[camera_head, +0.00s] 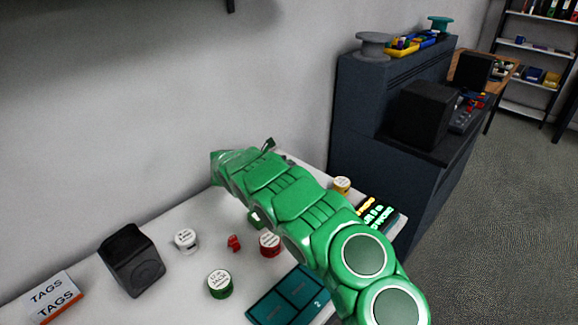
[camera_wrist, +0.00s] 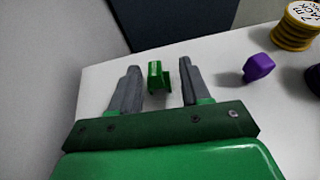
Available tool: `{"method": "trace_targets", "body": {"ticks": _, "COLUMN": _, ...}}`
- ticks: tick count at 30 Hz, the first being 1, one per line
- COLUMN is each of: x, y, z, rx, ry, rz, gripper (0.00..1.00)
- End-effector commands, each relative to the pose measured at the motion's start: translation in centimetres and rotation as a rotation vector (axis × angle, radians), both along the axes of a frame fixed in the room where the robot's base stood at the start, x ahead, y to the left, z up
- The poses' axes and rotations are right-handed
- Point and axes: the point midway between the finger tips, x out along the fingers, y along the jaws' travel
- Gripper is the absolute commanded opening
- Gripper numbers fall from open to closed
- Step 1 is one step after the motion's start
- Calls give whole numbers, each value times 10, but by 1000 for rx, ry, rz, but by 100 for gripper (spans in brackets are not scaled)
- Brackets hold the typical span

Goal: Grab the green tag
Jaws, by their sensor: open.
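The green tag (camera_wrist: 158,76) is a small green clip-like piece on the white table, in the wrist view. It lies between the two grey fingers of my gripper (camera_wrist: 159,70), near the tips. A gap shows on each side of it, and neither finger appears to touch it. My gripper is open. In the head view my green arm reaches over the table toward the wall and hides much of the surface there. I cannot surely pick out the tag in the head view.
A purple tag (camera_wrist: 258,67) and a yellow spool (camera_wrist: 298,26) stand to the right. In the head view, a red tag (camera_head: 234,243), red spool (camera_head: 270,245), green spool (camera_head: 220,285), white spool (camera_head: 186,241), black box (camera_head: 133,262) and teal tray (camera_head: 287,300) occupy the table.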

Motion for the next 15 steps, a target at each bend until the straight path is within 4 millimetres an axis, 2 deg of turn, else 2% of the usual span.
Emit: {"method": "trace_targets", "body": {"ticks": 15, "x": 32, "y": -29, "z": -21, "rx": 1, "ry": 0, "rz": -1, "gripper": 47}}
